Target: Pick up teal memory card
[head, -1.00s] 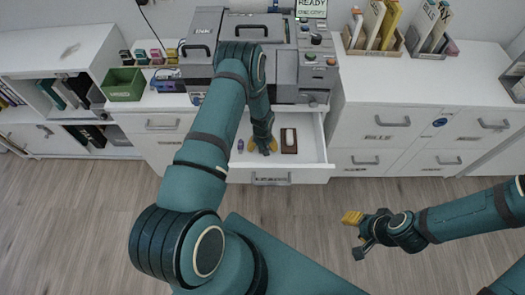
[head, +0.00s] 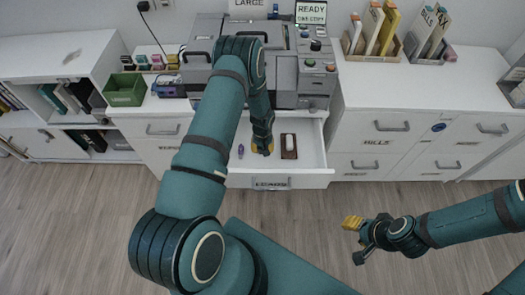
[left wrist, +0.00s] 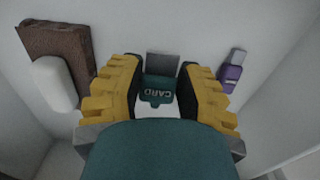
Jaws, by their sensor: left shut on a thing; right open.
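In the head view, my left gripper (head: 262,149) reaches down into the drawer (head: 305,168), and the card is hidden there. My right gripper (head: 356,240) is open and empty, out over the floor at the lower right.
A purple stick (left wrist: 232,76) lies in the drawer on one side of my left gripper. A brown block (left wrist: 62,42) with a white rounded piece (left wrist: 53,83) lies on the other side. The grey machine (head: 285,75) stands above the drawer.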

